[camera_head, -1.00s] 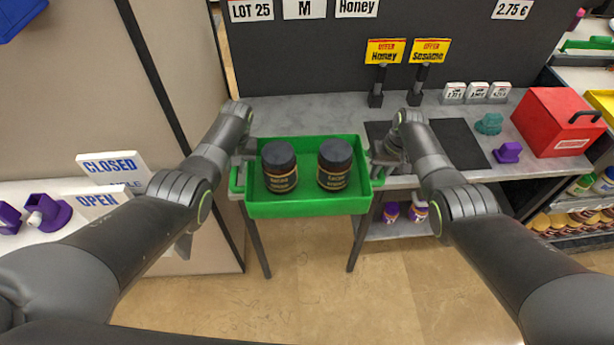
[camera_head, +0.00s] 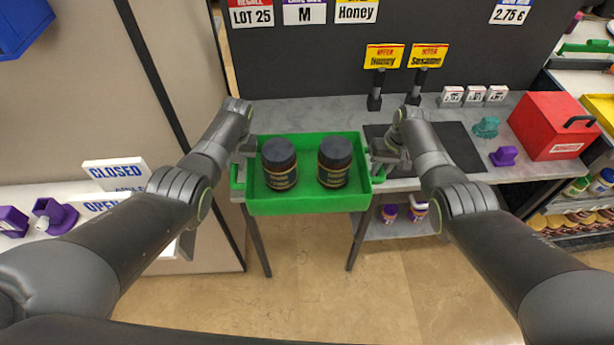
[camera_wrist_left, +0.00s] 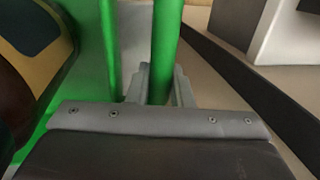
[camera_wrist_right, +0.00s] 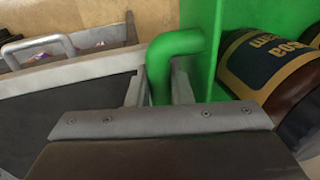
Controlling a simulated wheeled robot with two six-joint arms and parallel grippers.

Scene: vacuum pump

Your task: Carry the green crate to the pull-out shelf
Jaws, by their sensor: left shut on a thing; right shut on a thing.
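The green crate (camera_head: 308,205) is centred in the head view and looks roughly level. Two dark jars with black lids stand upright in it, a left jar (camera_head: 280,165) and a right jar (camera_head: 335,163). My left gripper (camera_head: 239,172) is shut on the crate's left handle; in the left wrist view the green handle bar (camera_wrist_left: 165,45) runs between the fingers. My right gripper (camera_head: 379,170) is shut on the right handle; the right wrist view shows the bent handle (camera_wrist_right: 172,48) between the fingers. I cannot tell which surface is the pull-out shelf.
A grey table (camera_head: 300,112) is behind the crate, with a dark mat (camera_head: 455,146), a red box (camera_head: 548,125) and sign stands on it. Its lower shelf (camera_head: 395,229) holds small jars. A partition (camera_head: 110,90) and a CLOSED sign (camera_head: 116,172) are at left. Floor in front is clear.

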